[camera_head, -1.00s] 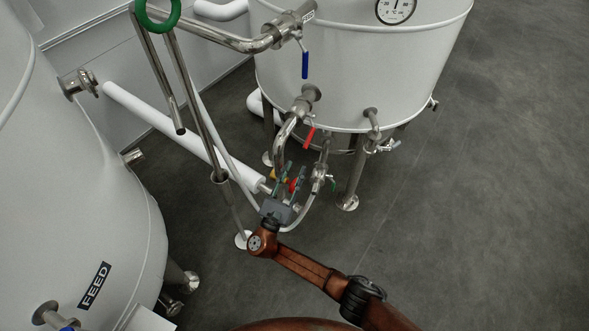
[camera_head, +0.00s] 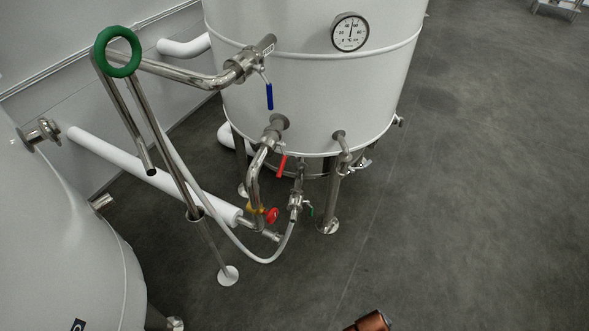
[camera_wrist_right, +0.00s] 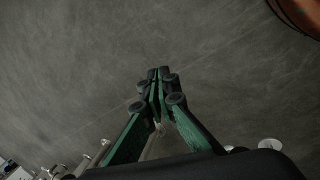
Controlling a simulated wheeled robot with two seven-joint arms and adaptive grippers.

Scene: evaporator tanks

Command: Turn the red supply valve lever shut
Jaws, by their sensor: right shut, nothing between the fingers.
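The red lever (camera_head: 282,166) hangs down, slightly tilted, at the valve on the white tank's lower outlet pipe in the head view. A separate round red knob (camera_head: 271,215) sits lower, beside a yellow part on the pipework. My right gripper (camera_wrist_right: 157,75) shows in the right wrist view with its green and black fingers together and nothing between them, over grey floor. It is out of the head view and apart from the lever; only a piece of my copper-coloured arm shows at the bottom edge there. My left gripper is in neither view.
The white tank (camera_head: 300,100) carries a dial gauge (camera_head: 350,32) and a blue lever (camera_head: 269,96). A green ring (camera_head: 117,52) tops the steel pipes at left. A grey hose (camera_head: 225,235) loops below the valves. Another tank (camera_head: 60,240) stands at left.

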